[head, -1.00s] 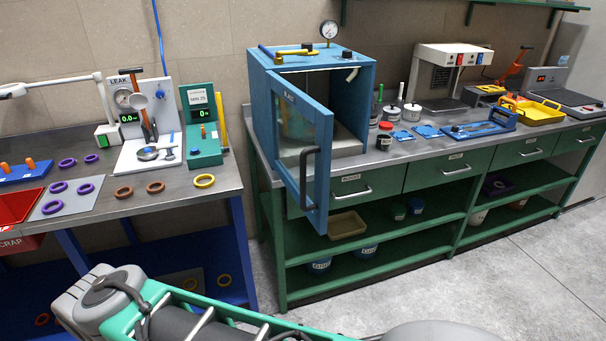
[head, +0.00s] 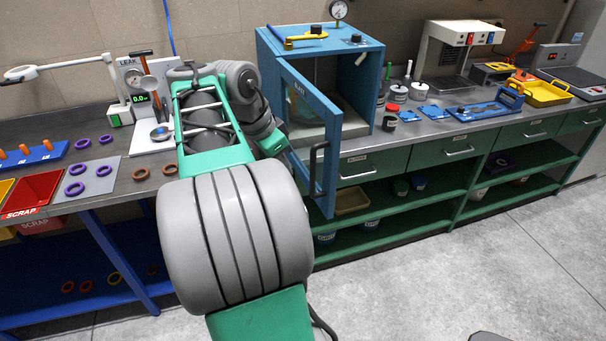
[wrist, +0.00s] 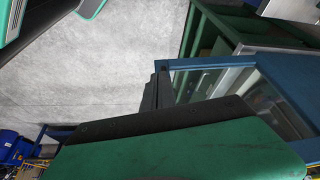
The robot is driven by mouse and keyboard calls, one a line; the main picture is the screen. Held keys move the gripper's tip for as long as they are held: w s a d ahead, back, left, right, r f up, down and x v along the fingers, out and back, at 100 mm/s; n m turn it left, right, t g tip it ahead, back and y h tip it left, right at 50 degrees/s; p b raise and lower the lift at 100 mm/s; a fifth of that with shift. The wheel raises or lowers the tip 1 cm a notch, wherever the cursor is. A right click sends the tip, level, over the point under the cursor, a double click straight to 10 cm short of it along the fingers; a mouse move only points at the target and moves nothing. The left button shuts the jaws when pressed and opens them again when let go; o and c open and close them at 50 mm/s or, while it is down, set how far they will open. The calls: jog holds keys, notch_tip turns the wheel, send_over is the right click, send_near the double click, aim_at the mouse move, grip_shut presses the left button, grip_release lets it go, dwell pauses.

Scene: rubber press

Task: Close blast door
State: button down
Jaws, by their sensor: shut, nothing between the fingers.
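The blast door (head: 335,150) is the blue framed, windowed door of the blue box (head: 362,95) on the green bench. It stands swung open toward the front, showing part of the inside. Its dark handle (head: 313,168) is on the free edge. My gripper (head: 276,146) is at the door's left, outer side, close to its face; I cannot tell whether it touches. In the wrist view, the green and black gripper body fills the bottom, with its dark end (wrist: 157,92) near the blue door frame (wrist: 215,63). The fingertips are partly hidden. The gripper is shut and empty.
The leak tester (head: 135,85) stands left, partly behind my arm. A red scrap bin (head: 35,192) and purple rings lie on the left bench. Jars stand right of the box. The floor (head: 440,270) in front is clear.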

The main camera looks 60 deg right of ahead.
aim_at(311, 184)
jog(key=s+d+f, duration=0.2)
jog(key=d+f, duration=0.1)
jog(key=d, duration=0.1)
jog(key=shift+s+d+f+p, duration=0.25)
jog(key=shift+d+f+p, duration=0.1)
jog(key=shift+d+p, duration=0.1)
